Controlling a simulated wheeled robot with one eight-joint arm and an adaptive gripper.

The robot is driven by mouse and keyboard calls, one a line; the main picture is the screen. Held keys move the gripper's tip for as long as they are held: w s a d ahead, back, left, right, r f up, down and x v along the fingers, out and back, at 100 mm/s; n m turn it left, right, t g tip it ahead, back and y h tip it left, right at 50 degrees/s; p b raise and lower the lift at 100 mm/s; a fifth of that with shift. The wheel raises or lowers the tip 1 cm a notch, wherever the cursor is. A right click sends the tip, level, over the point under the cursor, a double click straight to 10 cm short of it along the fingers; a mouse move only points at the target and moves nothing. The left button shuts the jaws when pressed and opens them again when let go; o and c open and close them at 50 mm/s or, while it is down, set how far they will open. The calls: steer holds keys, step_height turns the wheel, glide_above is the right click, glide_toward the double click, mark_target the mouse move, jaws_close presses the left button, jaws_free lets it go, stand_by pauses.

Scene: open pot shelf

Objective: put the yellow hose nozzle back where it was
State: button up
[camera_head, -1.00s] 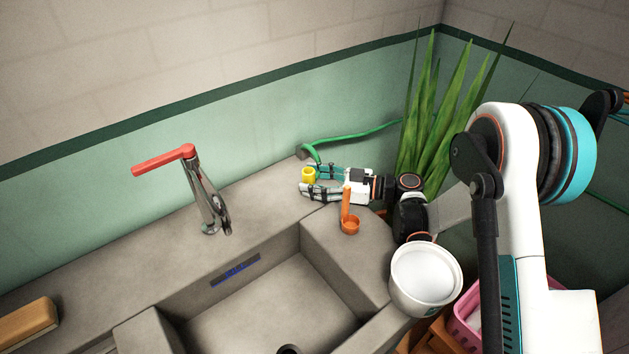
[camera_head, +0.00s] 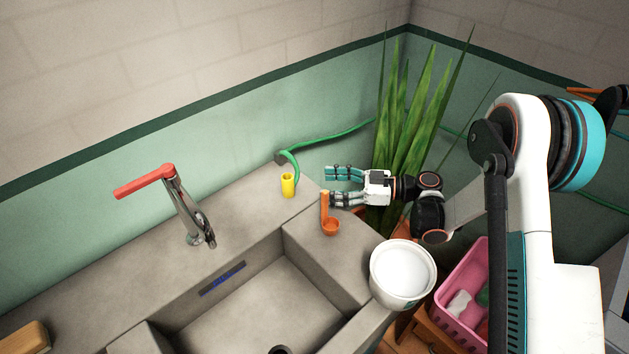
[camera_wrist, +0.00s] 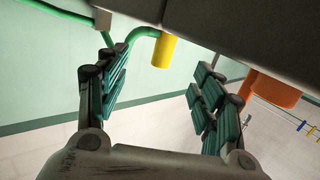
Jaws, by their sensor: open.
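The yellow hose nozzle (camera_head: 288,185) stands upright on the back corner of the grey counter, beside the end of the green hose (camera_head: 292,160). My gripper (camera_head: 332,186) is to the right of the nozzle, apart from it, with its fingers spread, open and empty. In the wrist view the nozzle (camera_wrist: 164,51) shows beyond the gap between my open fingers (camera_wrist: 160,90), with the green hose end (camera_wrist: 140,34) beside it. I cannot tell whether the hose touches the nozzle.
An orange scoop (camera_head: 330,226) stands on the counter just in front of my gripper. A white pot (camera_head: 403,275) and a pink basket (camera_head: 462,290) are at the right. A leafy plant (camera_head: 405,140) stands behind my gripper. A red-handled tap (camera_head: 185,205) is left of the nozzle.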

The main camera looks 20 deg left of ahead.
steer(key=shift+w+d, duration=0.1)
steer(key=shift+d, duration=0.6)
steer(key=shift+r, duration=0.1)
steer(key=s+d+r+m+t+h, duration=0.3)
steer(key=d+r+m+t+h, duration=0.35)
steer(key=d+r+m, duration=0.65)
steer(key=s+d+r+m+t+h, duration=0.2)
steer(key=s+d+h, duration=0.3)
steer(key=s+d, duration=0.4)
steer(key=s+d+r+m+t+h, duration=0.2)
steer(key=s+d+m+h, duration=0.3)
steer(key=s+d, duration=0.5)
steer(key=d+r, duration=0.1)
steer(key=d, duration=0.3)
steer(key=shift+s, duration=0.15)
steer(key=shift+r, duration=0.1)
